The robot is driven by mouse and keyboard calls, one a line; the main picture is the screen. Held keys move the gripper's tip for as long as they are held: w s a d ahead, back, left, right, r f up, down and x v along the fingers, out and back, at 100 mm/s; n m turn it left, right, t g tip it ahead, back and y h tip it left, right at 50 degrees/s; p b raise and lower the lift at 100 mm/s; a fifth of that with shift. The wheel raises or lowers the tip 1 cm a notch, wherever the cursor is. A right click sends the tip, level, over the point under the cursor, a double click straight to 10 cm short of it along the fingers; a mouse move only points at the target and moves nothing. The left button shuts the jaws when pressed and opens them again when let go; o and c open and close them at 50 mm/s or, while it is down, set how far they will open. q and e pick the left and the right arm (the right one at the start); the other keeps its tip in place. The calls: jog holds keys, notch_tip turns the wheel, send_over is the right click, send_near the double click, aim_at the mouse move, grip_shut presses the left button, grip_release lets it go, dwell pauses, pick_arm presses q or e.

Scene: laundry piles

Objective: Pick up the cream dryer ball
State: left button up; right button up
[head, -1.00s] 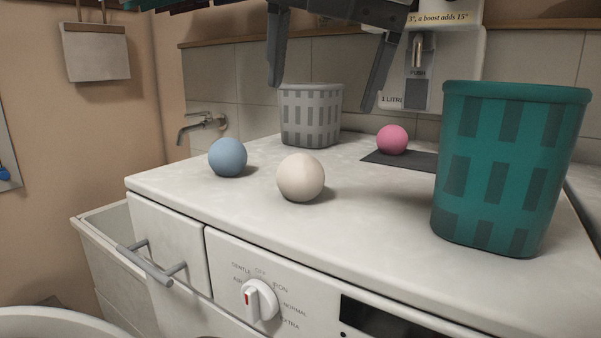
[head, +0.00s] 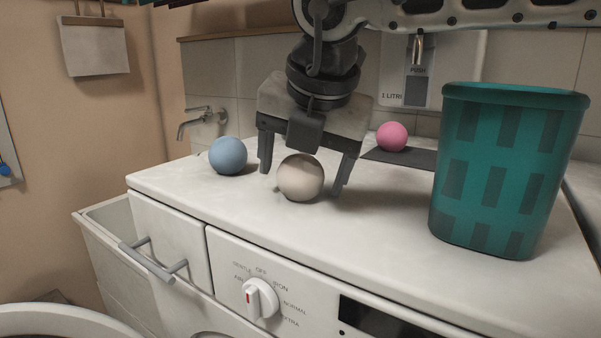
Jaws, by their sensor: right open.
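The cream dryer ball (head: 300,178) rests on the white dryer top (head: 225,196), near its front edge. My right gripper (head: 302,180) is lowered over it, pointing down. Its fingers are open, one to the left of the ball and one to the right, with small gaps visible between the fingers and the ball. The ball's upper edge lies just below the gripper's body; I cannot tell whether they touch. My left gripper does not show.
A blue ball (head: 228,155) sits close to the left finger. A pink ball (head: 391,136) lies on a dark mat (head: 415,157) behind right. A teal basket (head: 510,170) stands at the right. The front dryer top is clear.

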jog(key=c, duration=1.1)
jog(key=shift+o, duration=0.2)
jog(key=shift+r, duration=0.1)
